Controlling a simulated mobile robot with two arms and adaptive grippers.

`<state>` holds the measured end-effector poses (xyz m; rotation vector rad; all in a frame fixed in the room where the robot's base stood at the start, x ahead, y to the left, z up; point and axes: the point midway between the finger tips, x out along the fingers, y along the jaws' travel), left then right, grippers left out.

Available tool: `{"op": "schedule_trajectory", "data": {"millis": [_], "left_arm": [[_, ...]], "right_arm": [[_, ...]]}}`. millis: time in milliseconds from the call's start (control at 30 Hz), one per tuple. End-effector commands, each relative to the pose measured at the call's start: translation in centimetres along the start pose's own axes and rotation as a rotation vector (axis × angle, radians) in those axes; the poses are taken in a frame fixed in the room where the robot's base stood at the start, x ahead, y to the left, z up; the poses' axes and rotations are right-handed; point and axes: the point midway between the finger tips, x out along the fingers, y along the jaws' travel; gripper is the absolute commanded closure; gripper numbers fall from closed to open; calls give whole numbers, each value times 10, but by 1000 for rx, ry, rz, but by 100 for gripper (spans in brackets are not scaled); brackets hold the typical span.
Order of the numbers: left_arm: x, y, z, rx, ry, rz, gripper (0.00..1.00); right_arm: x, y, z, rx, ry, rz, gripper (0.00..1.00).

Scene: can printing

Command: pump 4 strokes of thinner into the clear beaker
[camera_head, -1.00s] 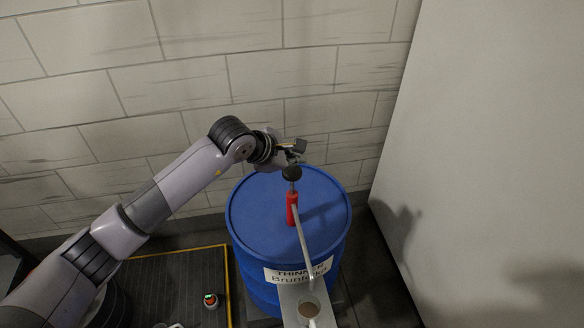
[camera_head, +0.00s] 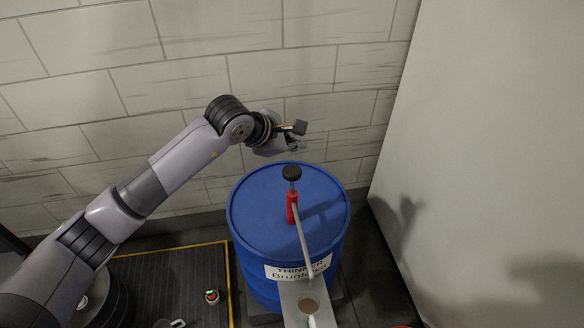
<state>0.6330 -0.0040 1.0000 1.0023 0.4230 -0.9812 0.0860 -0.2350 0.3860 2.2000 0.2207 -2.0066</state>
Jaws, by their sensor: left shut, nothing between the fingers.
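A blue drum (camera_head: 258,215) labelled thinner stands in the middle. On its lid is a red hand pump (camera_head: 291,208) with a black knob (camera_head: 291,172) on a short rod and a long pale spout (camera_head: 303,245) reaching toward me. My left gripper (camera_head: 298,138) is shut and empty, above and apart from the knob. My right gripper is out of view.
A tiled wall (camera_head: 190,90) stands behind the drum and a plain pale panel (camera_head: 490,150) on the right. A dark mat (camera_head: 170,280) with a yellow edge lies at left, with a small object (camera_head: 212,297) on it.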

Motion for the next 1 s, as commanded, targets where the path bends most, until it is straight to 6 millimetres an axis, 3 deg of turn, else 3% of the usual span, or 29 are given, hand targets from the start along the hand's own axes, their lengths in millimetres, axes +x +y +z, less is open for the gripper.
{"op": "schedule_trajectory", "data": {"millis": [367, 1000], "left_arm": [[0, 0, 0, 0, 0, 0, 100], [0, 0, 0, 0, -1, 0, 100]], "right_arm": [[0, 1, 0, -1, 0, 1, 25], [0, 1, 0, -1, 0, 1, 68]]}}
